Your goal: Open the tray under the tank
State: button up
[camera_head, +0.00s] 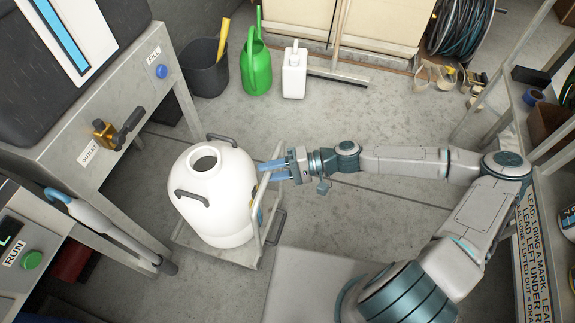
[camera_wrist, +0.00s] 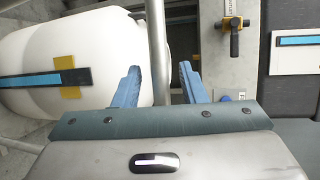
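A dark tank (camera_head: 45,85) with a blue level strip sits on a grey stand (camera_head: 150,60) at the upper left. Its brass outlet valve with a black handle (camera_head: 118,130) also shows in the wrist view (camera_wrist: 234,30). I cannot make out a tray under this tank. A white canister (camera_head: 222,205) stands upright on a low grey wheeled platform (camera_head: 200,245) with a metal push bar (camera_head: 272,205). My gripper (camera_head: 266,172) is open at this bar, right of the canister. In the wrist view the bar (camera_wrist: 156,40) passes between the blue fingers; contact is unclear.
A black bin (camera_head: 203,70), a green watering can (camera_head: 256,68) and a white jug (camera_head: 294,75) stand along the back. A shelf (camera_head: 520,110) stands at the right. The middle floor is clear.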

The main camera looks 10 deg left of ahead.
jog(key=p+v, duration=0.2)
jog(key=v, duration=1.1)
jog(key=shift+p, duration=0.3)
jog(key=shift+r, duration=0.1)
jog(key=s+d+r+h+p, duration=0.3)
jog(key=d+r+h+p, duration=0.3)
jog(key=r, duration=0.2)
jog(key=s+d+r+h+p, duration=0.2)
jog(key=d+r+h+p, duration=0.3)
jog(key=r+h+p, duration=0.15)
jog(key=s+d+r+m+t+h+p, duration=0.1)
jog(key=r+p, duration=0.5)
jog(key=r, duration=1.1)
jog(key=s+d+r+m+t+h+p, duration=0.1)
jog(key=s+d+r+t+p, duration=0.3)
jog(key=r, duration=1.4)
jog(key=t+h+p, duration=0.1)
jog(key=t+p, duration=0.1)
jog(key=shift+s+m+p, duration=0.35)
jog(key=shift+s+m, duration=0.05)
jog(key=shift+a, duration=0.1)
